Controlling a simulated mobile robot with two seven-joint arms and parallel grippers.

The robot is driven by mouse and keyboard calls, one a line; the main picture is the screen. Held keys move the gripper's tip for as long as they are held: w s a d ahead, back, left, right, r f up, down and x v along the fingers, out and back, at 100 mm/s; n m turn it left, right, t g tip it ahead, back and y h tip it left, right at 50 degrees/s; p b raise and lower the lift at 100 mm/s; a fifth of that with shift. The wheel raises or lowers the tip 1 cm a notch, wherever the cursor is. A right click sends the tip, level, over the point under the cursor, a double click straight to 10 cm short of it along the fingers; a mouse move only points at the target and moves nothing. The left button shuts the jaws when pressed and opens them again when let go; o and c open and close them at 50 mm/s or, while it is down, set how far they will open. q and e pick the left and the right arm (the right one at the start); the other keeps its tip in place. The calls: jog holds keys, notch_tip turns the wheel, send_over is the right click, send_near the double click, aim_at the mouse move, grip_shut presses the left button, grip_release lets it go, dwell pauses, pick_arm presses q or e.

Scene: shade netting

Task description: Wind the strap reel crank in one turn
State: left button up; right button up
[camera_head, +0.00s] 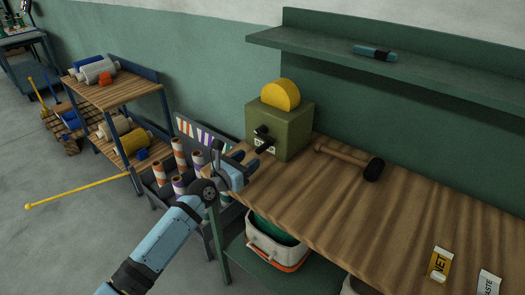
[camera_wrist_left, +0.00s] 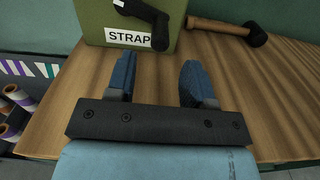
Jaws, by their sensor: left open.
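The strap reel is a green box (camera_head: 281,127) with a yellow disc (camera_head: 281,95) on top, at the left end of the wooden bench. Its black crank (camera_head: 262,137) is on the front face. In the left wrist view the crank (camera_wrist_left: 157,22) hangs down beside the STRAP label (camera_wrist_left: 126,38). My left gripper (camera_wrist_left: 158,80) is open and empty, with its blue fingers pointing toward the box, short of the crank. In the head view the left gripper (camera_head: 235,163) is at the bench's left front edge. My right gripper is not in view.
A mallet (camera_head: 350,160) lies on the bench (camera_head: 400,205) right of the box. NET (camera_head: 440,264) and WASTE (camera_head: 488,283) labels are at the front right. A shelf (camera_head: 400,62) overhangs the back. Striped rolls (camera_head: 180,160) stand in a rack at left. The middle of the bench is clear.

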aim_at(257, 153)
pick_arm(q)
jog(key=b+x, duration=0.1)
jog(key=x, duration=0.6)
jog(key=shift+w+d, duration=0.1)
jog(key=shift+w, duration=0.05)
grip_shut()
